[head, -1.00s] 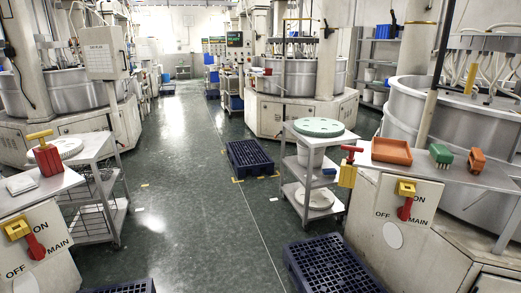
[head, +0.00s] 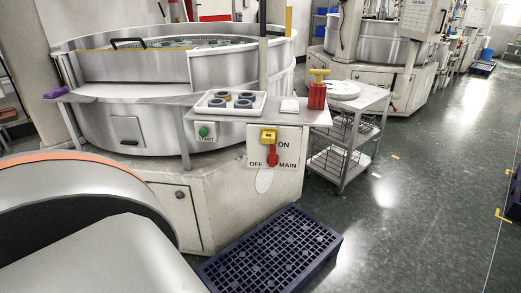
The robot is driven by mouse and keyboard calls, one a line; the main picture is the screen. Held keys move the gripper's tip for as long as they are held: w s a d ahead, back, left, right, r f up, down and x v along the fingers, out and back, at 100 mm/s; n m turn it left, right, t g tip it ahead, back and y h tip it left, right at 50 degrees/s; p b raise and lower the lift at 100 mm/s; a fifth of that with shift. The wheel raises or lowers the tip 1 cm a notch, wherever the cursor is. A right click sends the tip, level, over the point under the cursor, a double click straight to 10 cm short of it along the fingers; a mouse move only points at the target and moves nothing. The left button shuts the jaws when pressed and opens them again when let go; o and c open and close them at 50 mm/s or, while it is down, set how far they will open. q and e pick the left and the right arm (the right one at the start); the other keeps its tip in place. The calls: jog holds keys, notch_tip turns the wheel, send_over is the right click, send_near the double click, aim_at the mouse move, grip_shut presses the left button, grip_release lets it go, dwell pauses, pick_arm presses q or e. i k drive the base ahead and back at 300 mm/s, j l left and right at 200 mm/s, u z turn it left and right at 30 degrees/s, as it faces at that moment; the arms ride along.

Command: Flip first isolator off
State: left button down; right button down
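An isolator switch (head: 269,147) is on the front of a pale panel box under the metal shelf, right of centre in the head view. It has a yellow mount at the top and a red handle (head: 272,157) hanging straight down. The printed words ON, OFF and MAIN (head: 286,164) surround it; ON is at the upper right and OFF at the lower left. Neither gripper shows, and nothing touches the handle.
A green START button (head: 203,132) sits left of the panel. The shelf (head: 187,108) carries a white tray (head: 257,110) of rings and a red can (head: 317,97). A blue pallet (head: 272,251) lies on the floor before the panel.

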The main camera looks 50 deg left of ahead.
aim_at(272, 158)
jog(key=i+l+u, duration=0.15)
jog(key=l+u, duration=0.3)
jog(key=i+l+u, duration=0.15)
jog(key=l+u, duration=0.65)
jog(key=l, duration=0.2)
